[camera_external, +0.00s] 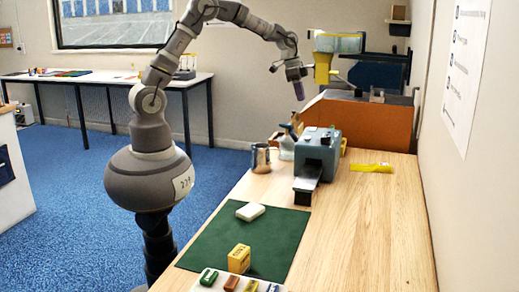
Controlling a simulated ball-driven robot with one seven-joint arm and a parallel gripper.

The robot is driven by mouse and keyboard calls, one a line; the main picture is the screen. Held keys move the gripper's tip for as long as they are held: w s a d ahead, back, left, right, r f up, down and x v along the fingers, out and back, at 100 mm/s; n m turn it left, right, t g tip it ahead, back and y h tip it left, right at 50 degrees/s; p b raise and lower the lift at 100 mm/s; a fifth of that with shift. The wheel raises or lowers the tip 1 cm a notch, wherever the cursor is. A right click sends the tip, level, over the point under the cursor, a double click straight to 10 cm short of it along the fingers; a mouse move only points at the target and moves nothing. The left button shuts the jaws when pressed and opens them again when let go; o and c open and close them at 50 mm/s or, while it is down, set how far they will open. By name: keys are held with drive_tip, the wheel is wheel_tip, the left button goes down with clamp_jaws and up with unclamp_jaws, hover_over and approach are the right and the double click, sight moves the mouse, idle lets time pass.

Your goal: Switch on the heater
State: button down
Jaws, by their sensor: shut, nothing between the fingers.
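My gripper (299,92) hangs in the air at the end of my raised arm, pointing down, shut and empty. It is in front of the left end of a large orange-brown machine (365,125) with yellow and blue parts on top. A grey-blue machine (317,150) with a dark chute stands on the wooden bench, below and right of my gripper in the picture. I cannot tell which of these has the heater, and no heater switch is clear. My gripper appears apart from both machines.
On the bench (350,230) are a metal mug (261,158), a spray bottle (286,145), a yellow strip (371,168) and a green mat (215,245). A white block (250,211), a yellow box (239,258) and several small coloured blocks are at the front.

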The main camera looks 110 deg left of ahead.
drive_tip(key=b, duration=0.2)
hover_over(307, 138)
drive_tip(key=a, duration=0.1)
drive_tip(key=f, duration=0.8)
drive_tip(key=s+f, duration=0.1)
drive_tip(key=f, duration=0.3)
drive_tip(key=shift+d+f+b, duration=0.1)
drive_tip(key=shift+f+b, duration=0.2)
drive_tip(key=shift+f, duration=0.45)
drive_tip(key=shift+f, duration=0.1)
drive_tip(key=shift+d+f+y+b, duration=0.15)
drive_tip(key=shift+f+y+b, duration=0.25)
drive_tip(key=shift+b, duration=0.3)
drive_tip(key=shift+d+f+y, duration=0.1)
drive_tip(key=shift+y, duration=0.2)
drive_tip(key=shift+d+r, duration=0.1)
drive_tip(key=shift+r, duration=0.1)
drive_tip(key=shift+a, duration=0.2)
